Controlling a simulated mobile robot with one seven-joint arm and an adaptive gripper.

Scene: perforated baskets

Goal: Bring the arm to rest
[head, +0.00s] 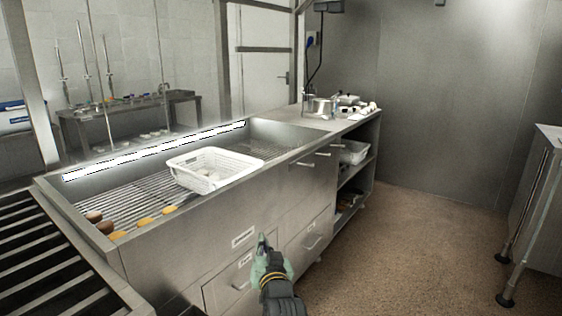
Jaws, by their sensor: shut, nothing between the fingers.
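My gripper (263,241) is at the lower middle of the head view, at the end of my dark arm, which reaches up from the bottom edge. Its green fingers are shut and nothing shows between them. It is in front of the drawer fronts of the steel counter (215,235), below the counter's top edge. Whether it touches the drawer front cannot be told.
A white perforated basket (215,180) sits on the recessed rack, with brown and yellow items at the rack's left. Pots (320,106) stand at the counter's far end. A slatted roller surface (50,250) is at left, a steel table (545,200) at right. Open floor (420,250) lies between.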

